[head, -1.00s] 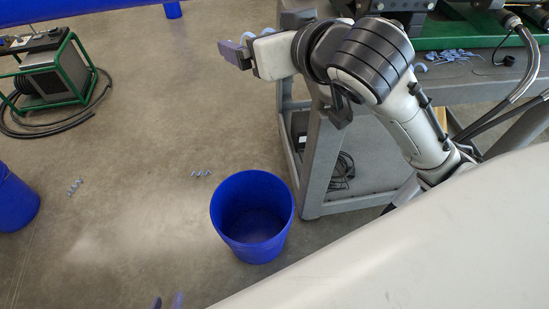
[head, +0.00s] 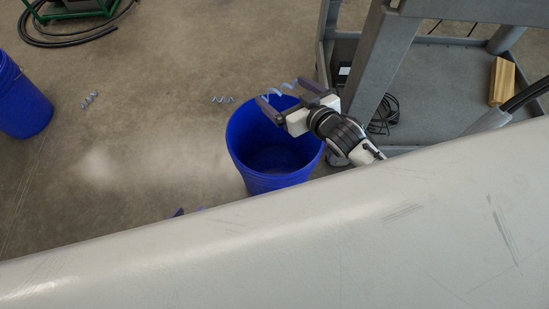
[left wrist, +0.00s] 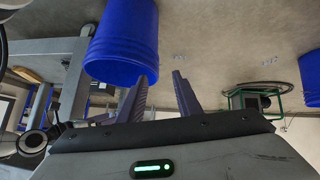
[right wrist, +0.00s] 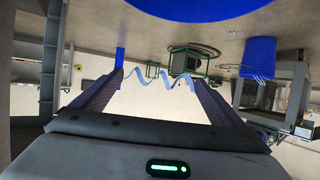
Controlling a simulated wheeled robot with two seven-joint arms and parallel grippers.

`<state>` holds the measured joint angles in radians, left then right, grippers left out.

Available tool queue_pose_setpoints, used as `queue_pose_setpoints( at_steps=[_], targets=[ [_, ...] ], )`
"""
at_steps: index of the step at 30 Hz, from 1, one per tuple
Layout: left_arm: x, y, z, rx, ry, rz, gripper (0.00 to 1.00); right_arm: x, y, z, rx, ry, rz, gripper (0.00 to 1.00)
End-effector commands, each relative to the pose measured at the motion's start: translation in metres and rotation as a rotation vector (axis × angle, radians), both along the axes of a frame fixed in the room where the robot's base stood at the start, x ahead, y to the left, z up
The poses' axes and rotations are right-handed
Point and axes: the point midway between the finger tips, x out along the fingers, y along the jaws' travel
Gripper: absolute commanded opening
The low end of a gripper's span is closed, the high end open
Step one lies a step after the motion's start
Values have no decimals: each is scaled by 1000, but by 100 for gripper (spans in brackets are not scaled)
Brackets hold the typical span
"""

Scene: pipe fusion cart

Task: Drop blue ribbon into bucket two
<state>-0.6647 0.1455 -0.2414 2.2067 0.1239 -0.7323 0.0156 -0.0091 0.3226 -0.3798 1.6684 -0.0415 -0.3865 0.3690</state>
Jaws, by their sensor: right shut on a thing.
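My right gripper (head: 283,95) is shut on a pale blue curled ribbon (head: 280,91) and holds it over the far rim of the near blue bucket (head: 262,183). The ribbon spans between the fingers in the right wrist view (right wrist: 163,80). The near bucket stands upright on the floor, and its visible inside looks empty. A second blue bucket (head: 22,105) stands at the far left. No number shows on either bucket. My left gripper (head: 186,212) is mostly hidden at the bottom in the head view; the left wrist view shows its fingers (left wrist: 160,78) apart and empty.
Two more curled ribbons lie on the floor, one near the bucket (head: 222,100) and one farther left (head: 90,99). A grey cart (head: 375,60) stands right of the near bucket, with a wood block (head: 502,80) on its lower shelf. The floor between the buckets is mostly clear.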

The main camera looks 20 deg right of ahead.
Motion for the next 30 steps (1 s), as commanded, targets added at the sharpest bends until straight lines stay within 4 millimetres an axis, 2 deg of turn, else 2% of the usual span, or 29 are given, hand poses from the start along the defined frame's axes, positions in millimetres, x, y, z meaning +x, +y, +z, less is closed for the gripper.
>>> queue_pose_setpoints(
  at_steps=[1, 3, 10, 14, 19, 24, 30],
  targets=[
    [0, -1, -6, -3, -2, -2, 31, -5, 1, -20, 0, 2, 5, 72],
    [1, -2, -7, -5, -1, -3, 31, -10, 1, -31, -1, 0, 12, 72],
    [4, -7, -16, -5, 20, -30, 31, -14, 2, -53, -2, -4, 21, 72],
    [7, -16, -28, 4, 58, -81, 31, -14, 2, -69, -2, -6, 21, 72],
    [9, -29, -31, -15, 74, -133, 31, -14, 2, -88, -3, -5, 20, 72],
    [12, -38, -16, -75, 25, -130, 31, -14, 3, -97, -1, -4, 20, 72],
    [13, -42, -8, -101, 5, -132, 31, -14, 3, -99, -1, -4, 20, 72]
  ],
)
